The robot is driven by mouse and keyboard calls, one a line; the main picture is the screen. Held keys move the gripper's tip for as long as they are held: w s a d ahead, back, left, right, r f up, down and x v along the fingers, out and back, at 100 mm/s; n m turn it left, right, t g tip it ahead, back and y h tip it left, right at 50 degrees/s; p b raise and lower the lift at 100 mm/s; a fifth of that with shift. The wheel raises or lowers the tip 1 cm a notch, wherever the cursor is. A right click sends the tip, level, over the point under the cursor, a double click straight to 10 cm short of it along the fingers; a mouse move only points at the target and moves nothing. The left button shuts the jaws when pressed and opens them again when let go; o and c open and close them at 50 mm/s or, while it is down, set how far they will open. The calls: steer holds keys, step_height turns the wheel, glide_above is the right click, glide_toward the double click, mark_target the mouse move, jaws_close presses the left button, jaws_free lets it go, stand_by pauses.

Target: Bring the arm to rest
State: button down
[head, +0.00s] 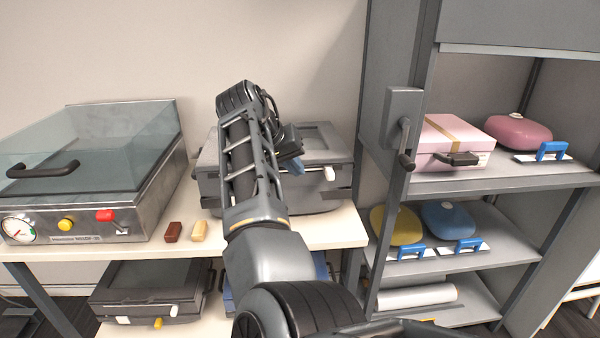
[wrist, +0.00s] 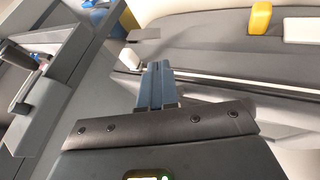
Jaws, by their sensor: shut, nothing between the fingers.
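My arm reaches up from the bottom of the head view and bends over the table. My gripper (head: 292,164) is in front of a dark grey case (head: 325,142), and its blue fingers show beside the wrist. In the wrist view my gripper (wrist: 155,85) has its two blue fingers together with nothing between them. A grey surface with a yellow tab (wrist: 261,17) and a white tab (wrist: 300,28) lies beyond the fingers. I cannot tell whether the fingers touch the case. My arm hides part of the case.
A glass-lidded metal machine (head: 90,185) stands left on the table. A red block (head: 173,231) and a tan block (head: 199,231) lie beside it. Another case (head: 150,285) is on the lower shelf. A grey cabinet (head: 520,183) at right holds a pink box (head: 455,137) and several containers.

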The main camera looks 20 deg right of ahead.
steer(key=v, duration=0.7)
steer(key=s+d+f+n+t+h, duration=0.1)
steer(key=s+d+f+t, duration=0.15)
steer(key=d+f, duration=0.45)
steer(key=s+d+f+n+t, duration=0.2)
steer(key=s+d+f, duration=0.15)
steer(key=f, duration=0.75)
steer(key=s+d+f+n+t+y, duration=0.1)
steer(key=s+f+n+t, duration=0.1)
steer(key=s+f, duration=0.45)
steer(key=s+d+f+n+t+y, duration=0.15)
steer(key=s+f, duration=0.25)
steer(key=s, duration=0.6)
steer(key=s+a+n+t+y, duration=0.1)
steer(key=s+a+y, duration=0.15)
steer(key=s, duration=0.75)
steer(key=s+a+n+t+y, duration=0.1)
steer(key=s+a, duration=0.2)
steer(key=s, duration=0.6)
steer(key=s+a+r+m+t+y, duration=0.1)
steer(key=s+a+r+m, duration=0.1)
steer(key=s+r, duration=0.5)
steer(key=s+a+r+m+t+y, duration=0.1)
steer(key=s+a+r, duration=0.3)
steer(key=s+r, duration=0.4)
steer(key=shift+s+m+b, duration=0.15)
steer(key=shift+m+b, duration=0.2)
steer(key=shift+b, duration=0.1)
